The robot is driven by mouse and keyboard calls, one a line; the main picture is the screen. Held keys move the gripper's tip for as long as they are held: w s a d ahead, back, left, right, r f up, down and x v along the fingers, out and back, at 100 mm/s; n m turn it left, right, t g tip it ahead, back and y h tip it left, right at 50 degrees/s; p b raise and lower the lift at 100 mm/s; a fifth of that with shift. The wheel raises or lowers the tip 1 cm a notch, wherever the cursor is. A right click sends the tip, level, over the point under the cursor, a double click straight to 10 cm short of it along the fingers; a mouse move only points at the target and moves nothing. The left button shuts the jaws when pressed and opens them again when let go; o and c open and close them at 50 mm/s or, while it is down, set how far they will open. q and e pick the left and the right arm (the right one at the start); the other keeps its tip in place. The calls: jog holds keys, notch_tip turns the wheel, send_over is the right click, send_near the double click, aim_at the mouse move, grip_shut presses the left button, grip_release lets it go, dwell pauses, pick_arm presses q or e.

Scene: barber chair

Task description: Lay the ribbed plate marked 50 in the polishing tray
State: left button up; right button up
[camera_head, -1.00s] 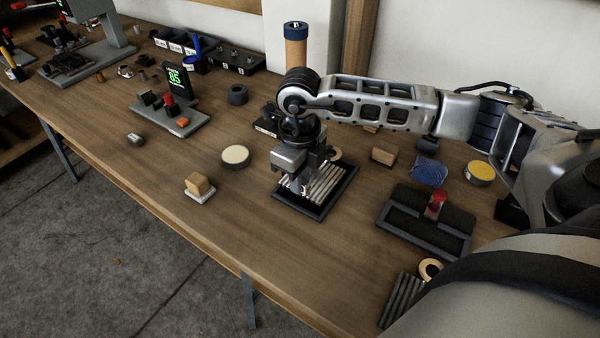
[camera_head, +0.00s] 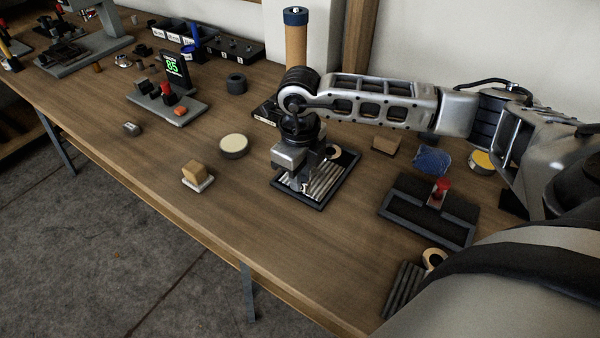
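A light ribbed plate (camera_head: 326,179) lies within a dark-rimmed tray (camera_head: 317,206) in the middle of the bench. My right gripper (camera_head: 297,186) points down over the left part of this plate. Its fingertips are at or very near the ribs. The finger gap is too small and dark to show whether it grips the plate. A second, darker ribbed plate (camera_head: 403,290) lies at the front right, partly hidden by my arm. No number can be read on either plate. My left gripper is out of view.
A black tray-like holder with a red-knobbed piece (camera_head: 428,218) stands to the right. A cream-topped round tin (camera_head: 233,146) and a wooden block on a white base (camera_head: 195,174) are to the left. A stand with a green display (camera_head: 175,68) is further back. The front-middle bench is clear.

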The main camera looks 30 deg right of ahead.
jog(key=o, duration=0.4)
notch_tip(320, 180, up, 16)
jog(key=shift+r+b, duration=0.1)
jog(key=shift+b, duration=0.35)
jog(key=shift+s, duration=0.1)
dwell(0.4)
